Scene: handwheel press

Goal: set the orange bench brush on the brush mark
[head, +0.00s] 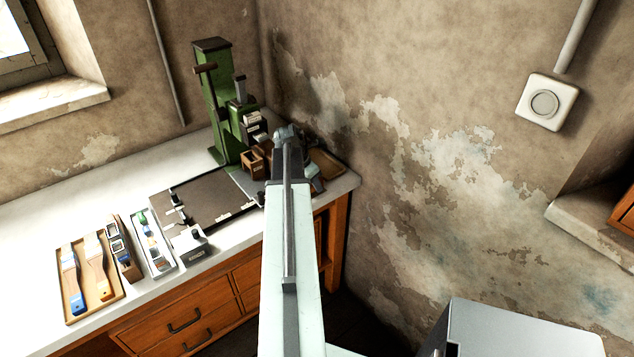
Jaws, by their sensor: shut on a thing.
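An orange-handled brush (102,282) lies in a tan tray (80,317) at the left end of the bench, beside a blue-handled brush (76,292). It is far from my gripper. My gripper (317,184) is at the far right of the bench, near the press, mostly hidden by my own arm. Only a small grey part shows to the right of the arm. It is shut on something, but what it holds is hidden. I cannot make out a brush mark.
A green handwheel press (216,95) stands at the back corner. A dark mat (203,195) lies mid-bench. A narrow brown holder (128,262) and a pale tray (159,262) stand right of the brushes. A small brown tray (330,163) lies by the wall.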

